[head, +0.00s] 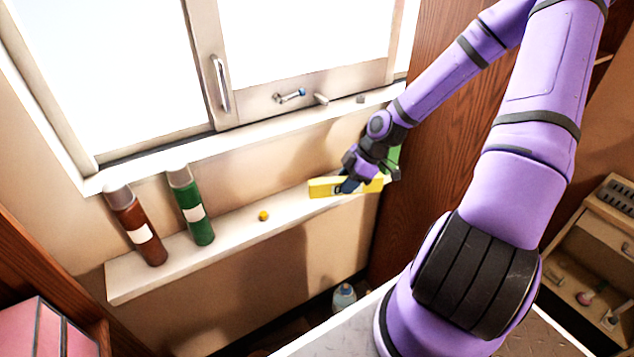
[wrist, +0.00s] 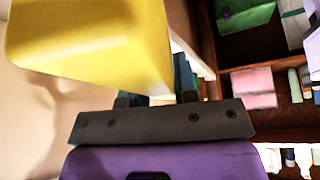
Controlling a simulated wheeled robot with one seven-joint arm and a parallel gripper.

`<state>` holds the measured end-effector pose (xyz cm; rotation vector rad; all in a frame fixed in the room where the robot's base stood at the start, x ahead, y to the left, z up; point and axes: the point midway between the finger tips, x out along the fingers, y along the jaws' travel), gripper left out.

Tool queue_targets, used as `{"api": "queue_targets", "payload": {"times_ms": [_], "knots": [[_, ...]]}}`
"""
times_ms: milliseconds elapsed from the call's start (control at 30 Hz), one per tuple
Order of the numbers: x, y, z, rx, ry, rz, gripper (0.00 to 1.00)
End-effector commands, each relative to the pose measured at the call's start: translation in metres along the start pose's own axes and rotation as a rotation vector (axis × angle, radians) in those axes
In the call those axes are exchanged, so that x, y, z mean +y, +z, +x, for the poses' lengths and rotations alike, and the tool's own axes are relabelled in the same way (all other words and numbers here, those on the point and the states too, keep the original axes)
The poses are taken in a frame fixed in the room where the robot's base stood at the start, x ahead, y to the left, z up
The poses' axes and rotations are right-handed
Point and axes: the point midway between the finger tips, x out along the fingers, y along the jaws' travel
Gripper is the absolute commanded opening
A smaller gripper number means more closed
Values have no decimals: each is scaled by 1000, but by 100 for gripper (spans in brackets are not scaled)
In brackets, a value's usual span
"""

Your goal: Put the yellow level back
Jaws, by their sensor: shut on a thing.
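The yellow level (head: 327,187) is a yellow bar at the right part of the narrow white shelf under the window. My gripper (head: 349,185) is shut on it near its middle. In the wrist view the level (wrist: 95,45) fills the upper left, with the dark fingers (wrist: 155,88) against it. In the head view the level appears at the height of the shelf top. I cannot tell whether it touches the shelf.
On the white shelf (head: 235,233) stand a brown bottle (head: 133,225) and a green bottle (head: 190,207), with a small yellow ball (head: 263,216) to their right. A green thing (head: 393,160) is partly hidden behind my gripper. A wooden panel (head: 425,120) bounds the shelf's right end.

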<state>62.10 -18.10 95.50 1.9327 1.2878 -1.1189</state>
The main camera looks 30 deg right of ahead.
Motion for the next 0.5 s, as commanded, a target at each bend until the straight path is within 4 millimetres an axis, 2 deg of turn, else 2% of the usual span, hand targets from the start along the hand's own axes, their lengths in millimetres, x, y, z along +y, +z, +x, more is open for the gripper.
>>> {"api": "queue_targets", "payload": {"times_ms": [300, 500], "knots": [[44, -39, 30, 1, 0, -2, 0], [61, -53, 40, 1, 0, 1, 0]]}}
